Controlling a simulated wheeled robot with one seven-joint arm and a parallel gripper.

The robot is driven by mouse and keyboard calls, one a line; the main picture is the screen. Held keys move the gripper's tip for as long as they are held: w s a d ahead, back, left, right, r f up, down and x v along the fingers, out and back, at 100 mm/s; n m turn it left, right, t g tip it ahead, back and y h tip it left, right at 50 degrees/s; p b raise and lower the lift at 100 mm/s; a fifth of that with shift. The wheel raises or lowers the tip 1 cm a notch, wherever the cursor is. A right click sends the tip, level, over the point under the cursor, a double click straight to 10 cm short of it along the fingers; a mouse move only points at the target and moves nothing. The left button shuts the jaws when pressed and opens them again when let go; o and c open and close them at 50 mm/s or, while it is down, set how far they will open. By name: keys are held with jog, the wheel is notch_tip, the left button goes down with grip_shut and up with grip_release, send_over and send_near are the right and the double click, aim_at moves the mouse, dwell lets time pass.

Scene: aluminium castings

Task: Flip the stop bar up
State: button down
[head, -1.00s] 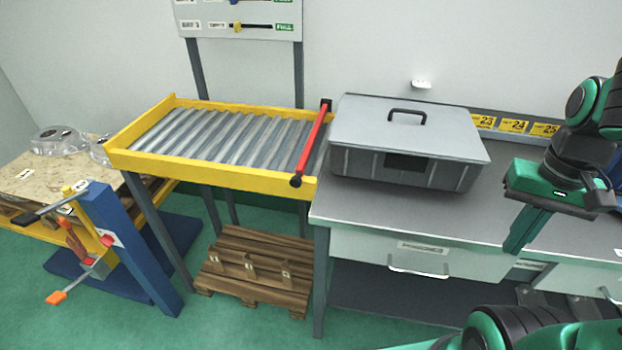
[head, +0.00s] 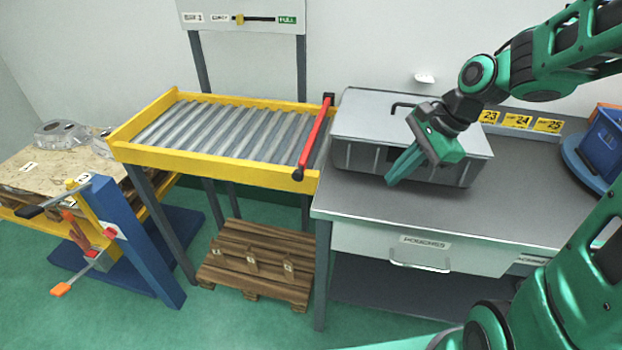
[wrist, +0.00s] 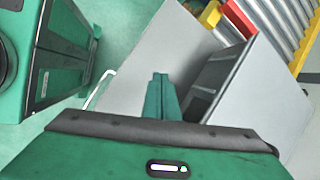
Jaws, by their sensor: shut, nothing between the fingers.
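The stop bar (head: 314,138) is a red bar with black ends, lying across the right end of the yellow-framed roller conveyor (head: 215,168). One end of the bar also shows in the wrist view (wrist: 239,18). My gripper (head: 391,182) is shut and empty. It is in front of the grey lidded box, to the right of the stop bar and clearly apart from it. In the wrist view its fingers (wrist: 160,82) are together, pointing over the grey table.
The grey lidded box (head: 360,125) stands on the table (head: 500,215) right beside the conveyor's end. A blue bin (head: 602,145) is at the far right. A wooden pallet (head: 255,270) lies on the floor. A blue post with clamps (head: 130,240) stands at left.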

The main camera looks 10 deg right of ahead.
aim_at(311, 179)
jog(key=w+a+m+y, duration=0.1)
jog(key=a+m, duration=0.1)
jog(key=a, duration=0.1)
jog(key=w+a+m+y, duration=0.1)
jog(key=w+a+m, duration=0.1)
jog(key=a, duration=0.2)
jog(key=w+a+m+y, duration=0.1)
jog(key=w+a+y, duration=0.1)
jog(key=a, duration=0.1)
jog(key=shift+w+a+r+m, duration=0.15)
jog(key=shift+a+r+m, duration=0.15)
jog(key=shift+m, duration=0.1)
jog(key=shift+w+a+r+m, duration=0.15)
jog(key=shift+a+m, duration=0.15)
jog(key=shift+a, duration=0.05)
jog(key=x, duration=1)
jog(key=shift+a, duration=0.1)
jog(key=shift+r, duration=0.15)
